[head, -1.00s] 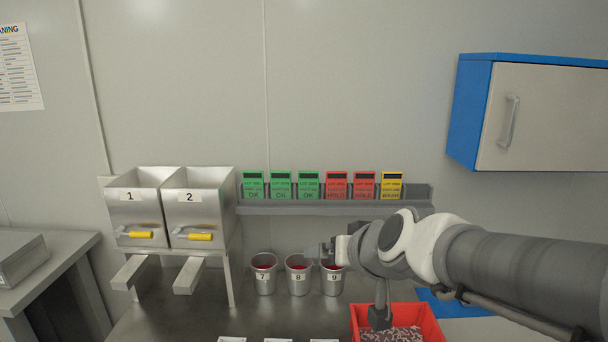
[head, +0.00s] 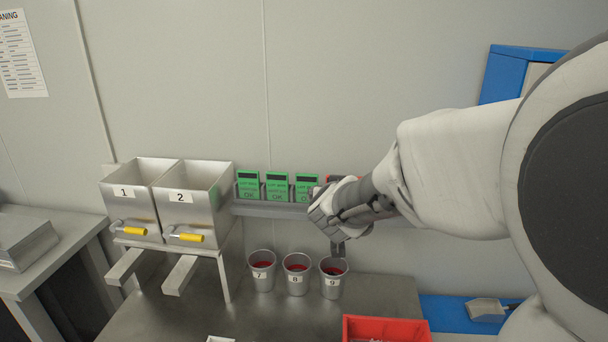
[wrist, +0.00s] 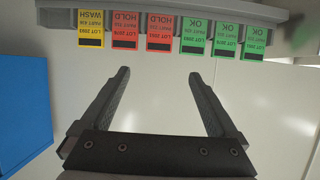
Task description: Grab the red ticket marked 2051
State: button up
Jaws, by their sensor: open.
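Two red HOLD tickets stand side by side on the grey wall rack, inverted in the wrist view: one beside the yellow ticket (wrist: 125,31), the other beside the green ones (wrist: 159,33). Their lot numbers are too small for me to tell surely which is 2051. My gripper (wrist: 160,74) is open and empty, its fingertips apart from the tickets, with the red and green tickets ahead of it. In the head view my arm hides most of the red tickets; only a red sliver (head: 332,178) shows.
A yellow WASH ticket (wrist: 91,27) and several green OK tickets (wrist: 194,35) flank the red ones on the rack (wrist: 170,12). Below stand cups 7 (head: 262,277), 8 (head: 296,280) and 9 (head: 332,284), and a red bin (head: 388,330). A blue cabinet (head: 504,75) hangs right.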

jog(key=shift+b+x, duration=1.05)
jog(key=shift+x, duration=7.8)
jog(key=shift+d+r, duration=0.1)
jog(key=shift+c, duration=0.2)
